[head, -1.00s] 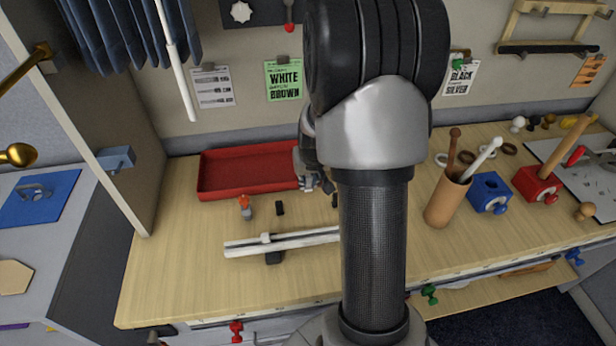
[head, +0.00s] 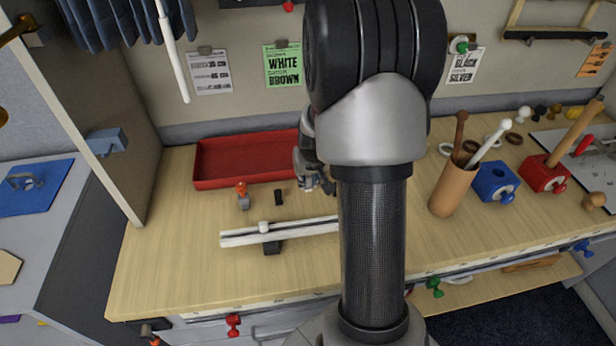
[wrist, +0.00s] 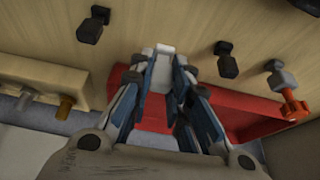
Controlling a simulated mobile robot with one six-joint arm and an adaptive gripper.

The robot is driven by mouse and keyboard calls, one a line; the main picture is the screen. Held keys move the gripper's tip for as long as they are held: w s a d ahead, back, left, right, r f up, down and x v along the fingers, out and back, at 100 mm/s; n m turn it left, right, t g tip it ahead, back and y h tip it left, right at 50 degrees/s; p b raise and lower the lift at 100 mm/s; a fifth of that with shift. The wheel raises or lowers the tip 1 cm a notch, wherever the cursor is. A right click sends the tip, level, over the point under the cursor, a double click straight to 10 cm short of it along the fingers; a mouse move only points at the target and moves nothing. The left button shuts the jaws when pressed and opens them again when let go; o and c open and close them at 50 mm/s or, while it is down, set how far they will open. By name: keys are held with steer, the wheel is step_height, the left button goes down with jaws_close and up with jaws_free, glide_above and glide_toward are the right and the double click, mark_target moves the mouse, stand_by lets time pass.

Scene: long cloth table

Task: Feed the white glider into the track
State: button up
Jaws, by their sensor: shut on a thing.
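The white track (head: 285,233) lies across the table front on a dark support. Its right part is hidden behind my arm. A small white knob-like piece (head: 264,227) sits on the track left of its middle; I cannot tell whether it is a glider. My gripper (head: 328,186) is behind the track, near the red tray's right end, partly hidden by my arm. In the wrist view my gripper (wrist: 164,62) is shut on a small white piece (wrist: 165,48), which looks like the white glider. It is held apart from the track.
A red tray (head: 250,182) stands at the back. A grey piece with an orange top (head: 242,194) and a small black block (head: 279,197) stand between tray and track. A brown cup with sticks (head: 449,192) and a blue box (head: 496,182) stand right.

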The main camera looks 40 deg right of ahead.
mark_target(309, 183)
steer(key=shift+f+b, duration=1.75)
steer(key=shift+f, duration=0.35)
steer(key=o, duration=0.8)
steer(key=shift+r, duration=0.2)
steer(key=shift+r+p, duration=0.3)
steer(key=shift+p, duration=0.05)
